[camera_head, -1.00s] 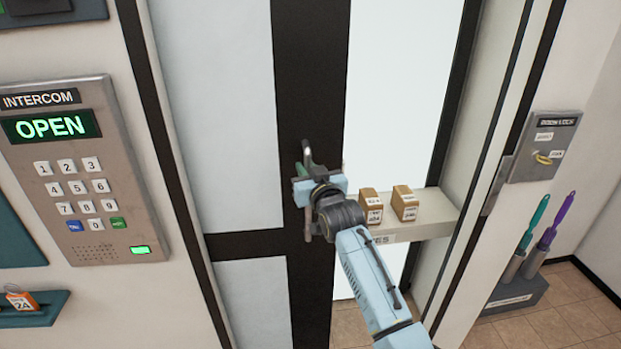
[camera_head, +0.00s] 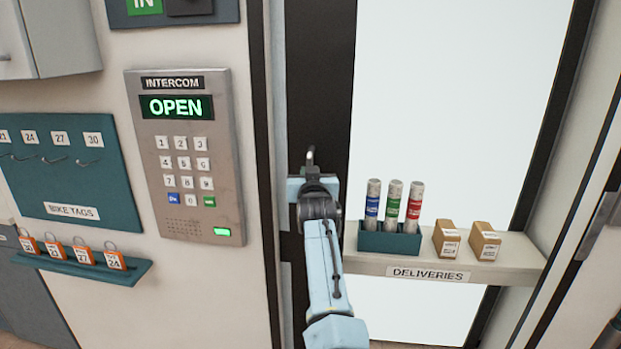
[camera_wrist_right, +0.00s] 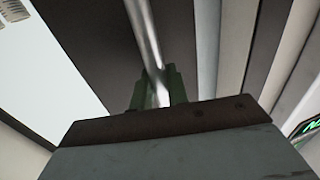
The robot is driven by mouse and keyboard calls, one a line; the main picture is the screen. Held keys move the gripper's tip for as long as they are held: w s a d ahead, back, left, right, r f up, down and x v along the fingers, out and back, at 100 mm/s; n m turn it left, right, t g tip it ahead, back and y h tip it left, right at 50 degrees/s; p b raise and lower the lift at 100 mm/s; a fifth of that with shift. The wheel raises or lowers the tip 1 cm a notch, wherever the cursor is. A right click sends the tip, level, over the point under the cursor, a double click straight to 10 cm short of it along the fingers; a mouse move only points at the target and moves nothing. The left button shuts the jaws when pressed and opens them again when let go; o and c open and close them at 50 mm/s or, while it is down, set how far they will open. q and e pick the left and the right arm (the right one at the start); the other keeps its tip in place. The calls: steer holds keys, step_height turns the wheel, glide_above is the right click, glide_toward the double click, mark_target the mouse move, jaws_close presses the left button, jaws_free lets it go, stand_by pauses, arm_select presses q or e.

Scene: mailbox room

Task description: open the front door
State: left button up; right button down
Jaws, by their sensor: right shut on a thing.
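The front door shows its dark stile (camera_head: 320,80) in the head view, close against the right edge of the intercom wall. In the right wrist view the bar handle (camera_wrist_right: 144,35) runs between the green fingers of my right gripper (camera_wrist_right: 158,88). My left gripper is out of view.
The intercom (camera_head: 185,155) reads OPEN, with a green light. A deliveries shelf (camera_head: 500,268) with a tube rack (camera_head: 388,240) and two small boxes (camera_head: 447,239) stands right of my arm. A bike-tag board (camera_head: 70,170) hangs at left.

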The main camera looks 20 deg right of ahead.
steer(key=shift+s+d+h, duration=0.15)
steer(key=shift+s+d, duration=0.15)
steer(key=shift+d, duration=0.3)
steer(key=shift+s+d+h, duration=0.15)
steer(key=shift+s+d, duration=0.1)
steer(key=shift+d, duration=0.35)
steer(key=c, duration=1.8)
jaws_free()
steer(key=shift+s+d+r, duration=0.15)
steer(key=shift+s, duration=0.05)
steer(key=shift+o, duration=1.8)
steer(key=shift+w, duration=0.15)
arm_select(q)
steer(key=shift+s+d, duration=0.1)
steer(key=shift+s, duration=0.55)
arm_select(e)
steer(key=shift+w+a+f, duration=0.15)
steer(key=shift+a+f, duration=0.05)
steer(key=shift+a, duration=0.4)
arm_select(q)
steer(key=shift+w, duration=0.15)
arm_select(e)
glide_toward(316, 129)
steer(key=x, duration=0.5)
steer(key=shift+w, duration=0.1)
